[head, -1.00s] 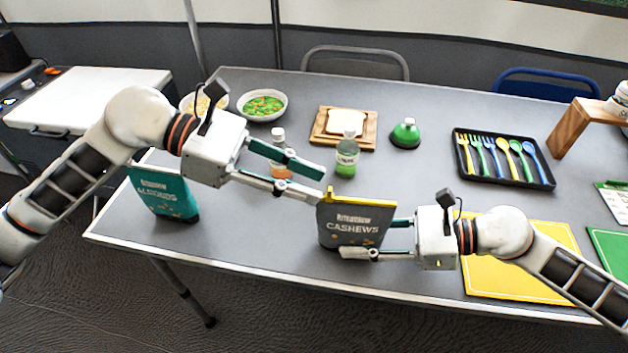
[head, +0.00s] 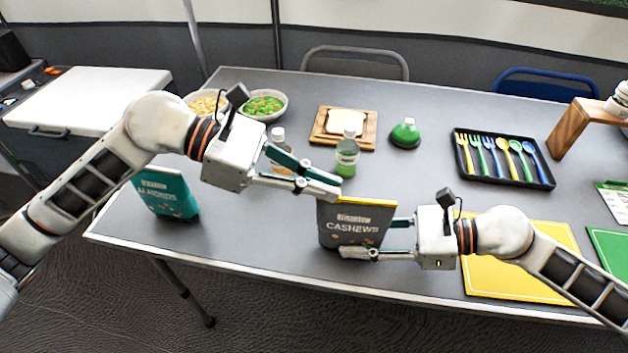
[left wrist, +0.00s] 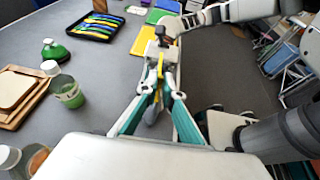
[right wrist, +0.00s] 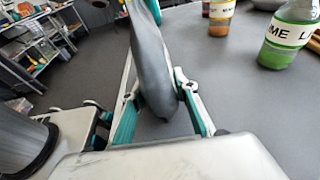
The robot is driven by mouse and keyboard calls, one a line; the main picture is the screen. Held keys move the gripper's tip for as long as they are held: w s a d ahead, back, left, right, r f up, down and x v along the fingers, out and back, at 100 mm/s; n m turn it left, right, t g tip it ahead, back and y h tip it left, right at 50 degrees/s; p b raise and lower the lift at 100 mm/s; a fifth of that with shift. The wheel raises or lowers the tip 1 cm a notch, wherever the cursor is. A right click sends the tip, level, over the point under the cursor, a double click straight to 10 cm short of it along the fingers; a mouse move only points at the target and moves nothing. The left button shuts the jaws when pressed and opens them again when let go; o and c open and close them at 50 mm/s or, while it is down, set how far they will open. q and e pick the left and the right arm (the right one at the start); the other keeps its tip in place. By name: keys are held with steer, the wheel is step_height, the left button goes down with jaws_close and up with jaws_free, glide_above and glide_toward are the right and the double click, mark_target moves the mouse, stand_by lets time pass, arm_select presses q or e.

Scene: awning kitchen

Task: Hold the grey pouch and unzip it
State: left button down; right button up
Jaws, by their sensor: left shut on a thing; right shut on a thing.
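The grey cashews pouch (head: 350,228) stands upright near the table's front edge, with a yellow strip along its top. My right gripper (head: 366,241) is shut on its body from the right, one finger across the front and the other behind. In the right wrist view the grey pouch (right wrist: 152,62) sits between the fingers. My left gripper (head: 333,189) is shut at the pouch's top left corner. In the left wrist view its fingertips (left wrist: 160,88) close on the yellow zip pull (left wrist: 159,70), which they partly hide.
A teal almonds pouch (head: 167,195) stands at the front left. Two bottles, one green (head: 346,158) and one orange (head: 278,152), stand behind my left gripper. A yellow mat (head: 510,277) lies to the right under my right arm. A cutlery tray (head: 545,185) is farther back.

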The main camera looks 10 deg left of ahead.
mark_target(371, 201)
arm_select(q)
steer(key=d, duration=0.7)
steer(key=shift+w+d, duration=0.25)
steer(key=shift+d, duration=0.15)
steer(key=c, duration=2.2)
jaws_free()
steer(key=shift+o, duration=0.2)
arm_select(e)
steer(key=shift+s, duration=0.1)
arm_select(q)
steer(key=v, duration=1.2)
steer(key=shift+a, duration=0.1)
steer(key=v, duration=1.1)
steer(key=shift+a, duration=0.4)
